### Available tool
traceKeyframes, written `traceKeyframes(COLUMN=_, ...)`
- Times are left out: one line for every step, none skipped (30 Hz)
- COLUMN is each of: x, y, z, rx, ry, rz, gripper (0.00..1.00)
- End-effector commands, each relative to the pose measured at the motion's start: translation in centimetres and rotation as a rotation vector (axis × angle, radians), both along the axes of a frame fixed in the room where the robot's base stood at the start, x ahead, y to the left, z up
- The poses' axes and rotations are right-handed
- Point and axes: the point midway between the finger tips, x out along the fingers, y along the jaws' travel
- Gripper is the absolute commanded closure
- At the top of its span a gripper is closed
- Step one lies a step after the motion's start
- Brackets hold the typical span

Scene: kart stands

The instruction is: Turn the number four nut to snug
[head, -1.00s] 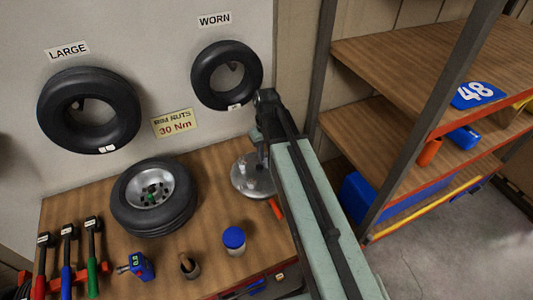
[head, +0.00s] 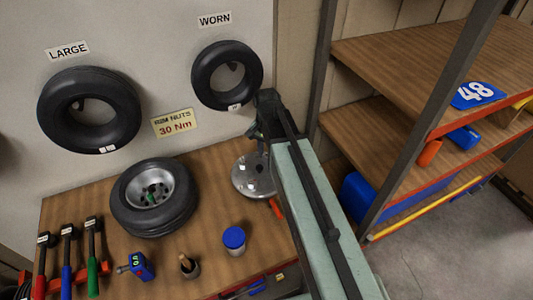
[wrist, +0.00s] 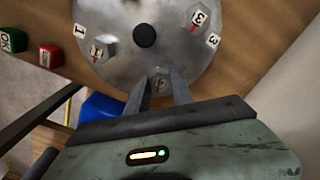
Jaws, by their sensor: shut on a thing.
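A round silver metal plate (head: 248,182) lies on the bench below my arm in the head view. In the wrist view the plate (wrist: 145,12) has a black centre knob (wrist: 145,36) and hex nuts with red marks around it. One nut (wrist: 103,47) sits beside a label 1, another (wrist: 196,20) near a label 3. My gripper (wrist: 159,84) is shut on the nut (wrist: 158,76) at the plate's near edge. That nut's number is too dark to read. In the head view the jaws are mostly hidden behind my arm.
A green OK block (wrist: 8,40) and a red block (wrist: 48,56) stand left of the plate. A tyred wheel (head: 128,218), a blue-lidded jar (head: 233,238) and a blue gauge (head: 141,266) share the bench. A shelf rack (head: 390,120) stands right.

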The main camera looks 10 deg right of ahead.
Motion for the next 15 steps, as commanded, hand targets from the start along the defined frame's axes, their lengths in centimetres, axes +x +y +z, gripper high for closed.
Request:
traceKeyframes(x=0.03, y=0.00, z=0.01, rx=0.001, ry=-0.001, rz=-0.031, gripper=1.00)
traceKeyframes(x=0.02, y=0.00, z=0.01, rx=0.001, ry=-0.001, rz=-0.051, gripper=1.00)
traceKeyframes(x=0.02, y=0.00, z=0.01, rx=0.001, ry=-0.001, rz=-0.074, gripper=1.00)
traceKeyframes(x=0.02, y=0.00, z=0.01, rx=0.001, ry=-0.001, rz=-0.091, gripper=1.00)
traceKeyframes(x=0.02, y=0.00, z=0.01, rx=0.001, ry=-0.001, rz=-0.107, gripper=1.00)
traceKeyframes(x=0.02, y=0.00, z=0.01, rx=0.001, ry=-0.001, rz=-0.125, gripper=1.00)
traceKeyframes(x=0.02, y=0.00, z=0.01, rx=0.001, ry=-0.001, rz=-0.139, gripper=1.00)
traceKeyframes(x=0.02, y=0.00, z=0.01, rx=0.001, ry=-0.001, rz=-0.150, gripper=1.00)
traceKeyframes(x=0.03, y=-0.01, z=0.01, rx=0.000, ry=-0.001, rz=-0.165, gripper=1.00)
traceKeyframes(x=0.03, y=-0.01, z=0.01, rx=0.000, ry=-0.001, rz=-0.175, gripper=1.00)
traceKeyframes(x=0.03, y=-0.01, z=0.01, rx=0.000, ry=-0.001, rz=-0.183, gripper=1.00)
traceKeyframes(x=0.03, y=-0.01, z=0.01, rx=0.000, ry=-0.001, rz=-0.193, gripper=1.00)
traceKeyframes(x=0.03, y=-0.01, z=0.01, rx=0.000, ry=-0.001, rz=-0.200, gripper=1.00)
traceKeyframes(x=0.03, y=-0.01, z=0.01, rx=0.000, ry=-0.001, rz=-0.205, gripper=1.00)
traceKeyframes(x=0.02, y=-0.02, z=0.01, rx=0.000, ry=-0.001, rz=-0.210, gripper=1.00)
